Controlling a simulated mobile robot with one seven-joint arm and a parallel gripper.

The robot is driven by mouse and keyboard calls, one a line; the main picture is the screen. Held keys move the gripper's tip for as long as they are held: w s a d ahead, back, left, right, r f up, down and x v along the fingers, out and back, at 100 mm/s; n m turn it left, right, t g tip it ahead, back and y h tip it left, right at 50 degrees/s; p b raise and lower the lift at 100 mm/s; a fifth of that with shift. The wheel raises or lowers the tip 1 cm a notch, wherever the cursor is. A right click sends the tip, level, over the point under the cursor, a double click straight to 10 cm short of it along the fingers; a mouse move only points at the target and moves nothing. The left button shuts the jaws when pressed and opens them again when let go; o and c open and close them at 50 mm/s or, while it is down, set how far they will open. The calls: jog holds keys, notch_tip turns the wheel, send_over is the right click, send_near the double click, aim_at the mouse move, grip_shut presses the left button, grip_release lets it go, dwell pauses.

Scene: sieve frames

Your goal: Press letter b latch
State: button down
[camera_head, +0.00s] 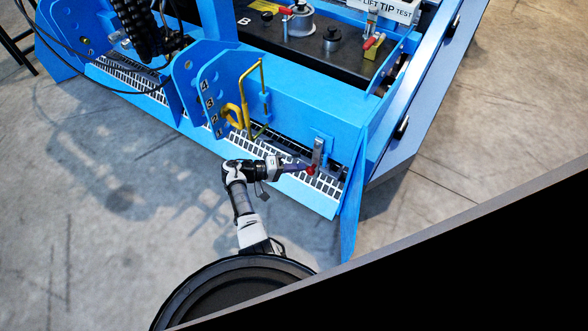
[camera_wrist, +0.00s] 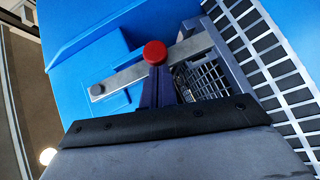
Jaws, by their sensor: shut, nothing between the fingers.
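A grey metal latch bar is mounted on the blue sieve frame's front panel near its right end (camera_head: 318,150). A round red knob (camera_head: 311,170) is at its lower end. In the wrist view the latch bar (camera_wrist: 120,80) runs slantwise behind the red knob (camera_wrist: 155,53). My gripper (camera_head: 299,167) is shut and empty, and its fingertips point at the knob. In the wrist view the gripper (camera_wrist: 157,75) is right below the knob and covers part of the bar. I cannot tell whether the tips touch the knob. A white letter B (camera_head: 243,21) is on the black top.
A white grid (camera_head: 325,187) runs along the frame's lower edge, under my arm. A yellow bent-rod handle (camera_head: 238,112) and numbered blue plates (camera_head: 205,95) stand to the left. A blue side plate (camera_head: 352,215) juts out on the right. The grey floor (camera_head: 130,250) at left is clear.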

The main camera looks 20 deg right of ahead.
jog(key=shift+s+d+f+b, duration=0.15)
jog(key=shift+s+f+b, duration=0.05)
jog(key=shift+s+b, duration=0.1)
jog(key=shift+s+d, duration=0.1)
jog(key=shift+s, duration=0.1)
dwell(0.3)
